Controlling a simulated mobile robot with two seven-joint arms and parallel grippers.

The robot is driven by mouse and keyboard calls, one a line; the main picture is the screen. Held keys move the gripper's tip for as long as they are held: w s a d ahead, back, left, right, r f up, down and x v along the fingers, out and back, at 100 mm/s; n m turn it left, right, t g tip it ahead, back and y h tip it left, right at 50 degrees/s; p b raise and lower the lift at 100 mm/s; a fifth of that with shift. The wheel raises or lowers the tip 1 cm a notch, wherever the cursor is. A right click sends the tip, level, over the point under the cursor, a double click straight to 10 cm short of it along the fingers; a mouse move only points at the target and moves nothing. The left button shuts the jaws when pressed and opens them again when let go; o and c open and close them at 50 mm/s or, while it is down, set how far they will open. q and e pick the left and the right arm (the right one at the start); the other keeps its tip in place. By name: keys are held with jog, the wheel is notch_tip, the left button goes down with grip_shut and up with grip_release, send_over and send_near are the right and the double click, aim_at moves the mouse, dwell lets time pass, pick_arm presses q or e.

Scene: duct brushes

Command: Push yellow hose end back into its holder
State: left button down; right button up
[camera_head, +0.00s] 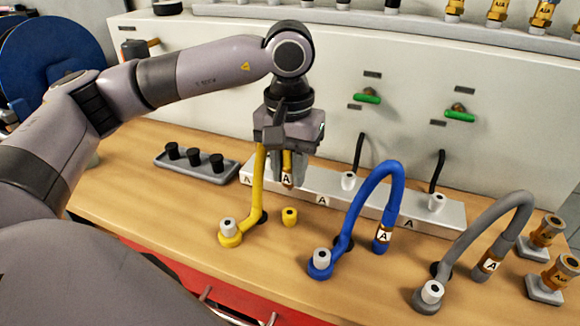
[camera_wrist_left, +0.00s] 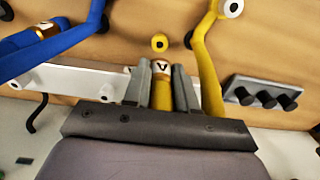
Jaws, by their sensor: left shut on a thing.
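My left gripper (camera_head: 287,165) is shut on the yellow hose's brass end (camera_head: 287,172), which carries a white "A" label and points down. In the left wrist view the brass end (camera_wrist_left: 161,88) sits between the two fingers (camera_wrist_left: 161,92). The yellow hose (camera_head: 257,195) rises from its base on the bench up beside the gripper; its top bend is hidden. A short yellow holder (camera_head: 290,216) with a dark opening stands on the bench below the hose end, apart from it. It also shows in the left wrist view (camera_wrist_left: 159,42). My right gripper is not in view.
A blue hose (camera_head: 368,200) and a grey hose (camera_head: 480,230) arch to the right, with their ends down at the bench. A grey labelled block (camera_head: 335,200) runs behind. A tray with black knobs (camera_head: 180,168) lies left. Bare wood surrounds the yellow holder.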

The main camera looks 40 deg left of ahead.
aim_at(290, 213)
pick_arm(q)
jog(key=shift+f, duration=0.1)
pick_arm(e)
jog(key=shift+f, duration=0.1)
